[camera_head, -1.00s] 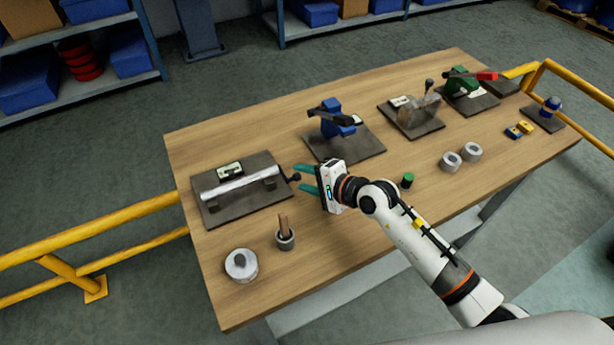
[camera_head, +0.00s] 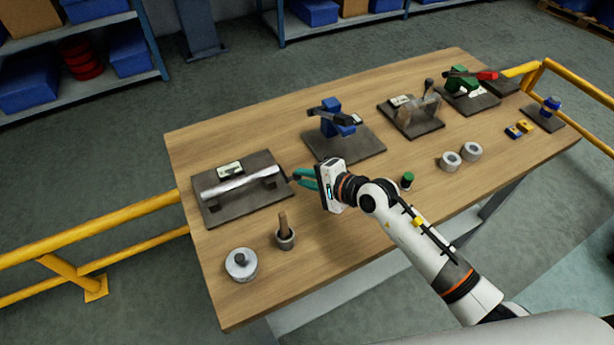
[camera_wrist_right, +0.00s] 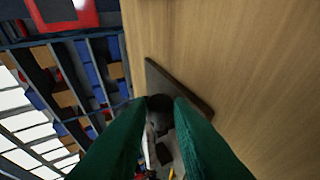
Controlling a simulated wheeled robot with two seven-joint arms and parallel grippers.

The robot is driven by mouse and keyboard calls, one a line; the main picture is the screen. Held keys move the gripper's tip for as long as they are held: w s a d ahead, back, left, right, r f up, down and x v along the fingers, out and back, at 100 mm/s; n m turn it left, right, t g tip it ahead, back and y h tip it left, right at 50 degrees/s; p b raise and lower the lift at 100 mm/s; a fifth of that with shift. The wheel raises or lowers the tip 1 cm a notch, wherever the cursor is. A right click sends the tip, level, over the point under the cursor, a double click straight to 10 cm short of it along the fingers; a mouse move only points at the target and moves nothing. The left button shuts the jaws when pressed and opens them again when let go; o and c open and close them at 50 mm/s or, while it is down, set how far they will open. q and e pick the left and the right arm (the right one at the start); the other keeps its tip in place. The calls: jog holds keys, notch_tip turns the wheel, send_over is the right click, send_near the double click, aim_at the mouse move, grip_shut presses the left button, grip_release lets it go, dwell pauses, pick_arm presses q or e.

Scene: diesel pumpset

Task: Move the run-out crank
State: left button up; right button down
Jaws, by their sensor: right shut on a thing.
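The run-out fixture is a dark base plate (camera_head: 225,210) with a silver shaft (camera_head: 238,185) lying across two supports, at the left of the table. The run-out crank, a dark knob at the shaft's right end, is mostly hidden by my fingers in the head view; in the wrist view the dark crank (camera_wrist_right: 160,104) shows between the green fingertips. My right gripper (camera_head: 297,176) comes from the right and is shut on the crank. In the wrist view the gripper (camera_wrist_right: 160,110) has a finger on each side of it. My left gripper is not in view.
A plate with a blue clamp-like device (camera_head: 338,122) stands behind my right gripper. A cup with a wooden handle (camera_head: 285,238) and a round metal pot (camera_head: 241,264) stand in front of the fixture. A green-topped cylinder (camera_head: 407,180) stands right of my wrist. The front middle tabletop is clear.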

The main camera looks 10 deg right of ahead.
jog(key=shift+w+r, duration=0.1)
jog(key=shift+r, duration=0.1)
jog(key=r+g+p, duration=0.1)
jog(key=p, duration=0.1)
jog(key=r+g+h+p, duration=0.1)
jog(key=p, duration=0.1)
jog(key=shift+w+m, duration=0.25)
jog(key=shift+m, duration=0.05)
jog(key=shift+w+r+g+p, duration=0.15)
jog(key=shift+r+g+p, duration=0.1)
jog(key=shift+g+p, duration=0.2)
jog(key=w+a+r+m+g+h+b, duration=0.2)
jog(key=w+m+g+h+b, duration=0.1)
jog(key=g+b, duration=0.8)
jog(key=shift+w+r+h+b, duration=0.3)
jog(key=shift+w+h+b, duration=0.8)
jog(key=shift+b, duration=1.35)
jog(key=shift+w+a+g+y, duration=0.1)
jog(key=shift+w+g+y, duration=0.2)
jog(key=shift+y, duration=0.1)
